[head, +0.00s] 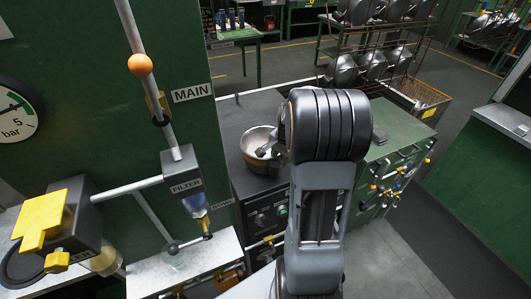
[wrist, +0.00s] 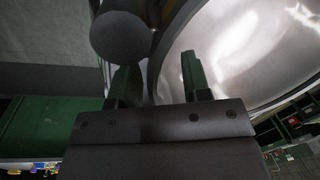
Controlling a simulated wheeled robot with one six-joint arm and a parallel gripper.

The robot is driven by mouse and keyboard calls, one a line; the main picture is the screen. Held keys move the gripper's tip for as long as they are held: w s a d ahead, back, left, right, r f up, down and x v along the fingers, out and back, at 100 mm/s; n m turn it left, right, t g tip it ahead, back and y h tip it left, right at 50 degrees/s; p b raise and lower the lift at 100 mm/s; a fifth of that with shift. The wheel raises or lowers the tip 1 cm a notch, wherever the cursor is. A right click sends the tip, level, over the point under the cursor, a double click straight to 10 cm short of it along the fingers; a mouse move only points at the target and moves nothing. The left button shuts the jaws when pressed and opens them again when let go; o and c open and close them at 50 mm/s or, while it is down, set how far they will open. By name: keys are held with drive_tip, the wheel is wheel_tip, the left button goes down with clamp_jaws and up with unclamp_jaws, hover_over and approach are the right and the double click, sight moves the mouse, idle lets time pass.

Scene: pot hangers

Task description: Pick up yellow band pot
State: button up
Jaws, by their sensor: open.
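A shiny steel pot (head: 257,141) stands on the dark counter left of my arm, partly hidden by the arm. In the wrist view the pot (wrist: 240,50) fills the upper right, close to my gripper (wrist: 158,64). My gripper's two green fingers are apart with nothing clamped. The pot's near edge shows between them; the right finger overlaps the bright pot surface. A dark round part (wrist: 121,37), perhaps the handle, is just beyond the left finger. I cannot clearly make out a yellow band. In the head view my gripper is mostly hidden behind the arm.
A green panel with a gauge (head: 15,110) and filter piping (head: 182,180) is at left. A green cabinet (head: 395,150) with coloured knobs is right of my arm. A rack (head: 375,70) with several pots stands behind. Open floor (head: 400,260) lies at lower right.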

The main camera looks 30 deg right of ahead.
drive_tip(key=shift+f, duration=0.25)
drive_tip(key=shift+c, duration=0.2)
clamp_jaws()
drive_tip(key=shift+r, duration=0.1)
idle(1.0)
